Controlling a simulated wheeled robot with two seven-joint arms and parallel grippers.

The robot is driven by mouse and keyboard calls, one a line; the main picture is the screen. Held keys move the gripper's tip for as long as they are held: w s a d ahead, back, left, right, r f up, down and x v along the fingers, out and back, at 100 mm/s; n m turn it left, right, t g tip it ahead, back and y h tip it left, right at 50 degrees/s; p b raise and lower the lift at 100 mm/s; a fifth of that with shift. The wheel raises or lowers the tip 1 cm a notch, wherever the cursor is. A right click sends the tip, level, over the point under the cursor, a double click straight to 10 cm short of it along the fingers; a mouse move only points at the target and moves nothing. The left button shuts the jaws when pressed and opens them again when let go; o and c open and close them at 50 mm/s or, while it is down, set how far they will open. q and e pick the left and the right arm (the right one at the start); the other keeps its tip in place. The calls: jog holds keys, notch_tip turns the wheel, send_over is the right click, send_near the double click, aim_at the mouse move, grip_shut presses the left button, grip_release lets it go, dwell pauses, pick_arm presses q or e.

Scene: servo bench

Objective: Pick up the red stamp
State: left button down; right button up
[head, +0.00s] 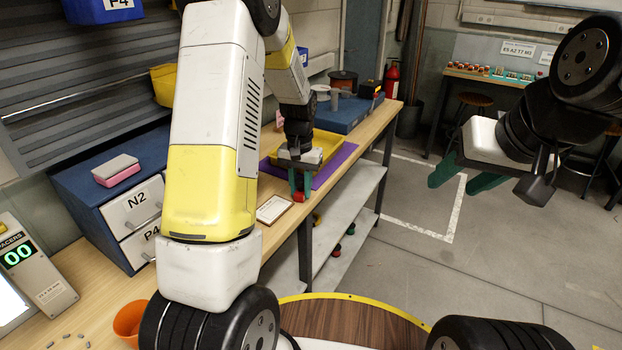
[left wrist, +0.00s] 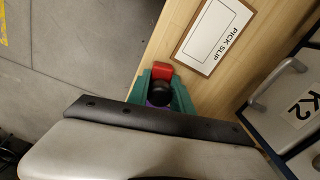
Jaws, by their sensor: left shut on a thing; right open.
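The red stamp shows as a small red block (head: 299,197) at the front edge of the bench in the head view. In the left wrist view its red end (left wrist: 162,70) and a round black part (left wrist: 160,93) sit between green fingers. My left gripper (head: 300,184) is shut on the stamp, with one finger on each side. I cannot tell whether the stamp touches the bench. My right gripper (head: 466,178) is open and empty, out over the floor at the right.
A framed pick slip (head: 274,208) lies on the bench (head: 289,226) beside the stamp. A purple mat (head: 333,166) and a yellow tray (head: 326,142) are behind my left gripper. A blue drawer unit (head: 93,213) and an orange cup (head: 130,318) stand left.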

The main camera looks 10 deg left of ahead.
aim_at(301, 179)
pick_arm(q)
jog(key=shift+r, duration=0.15)
jog(key=shift+r, duration=0.6)
notch_tip(301, 179, up, 2)
jog(key=shift+r, duration=0.15)
jog(key=s+r, duration=0.1)
jog(key=s, duration=1.5)
jog(key=shift+a, duration=0.15)
jog(key=shift+r, duration=0.1)
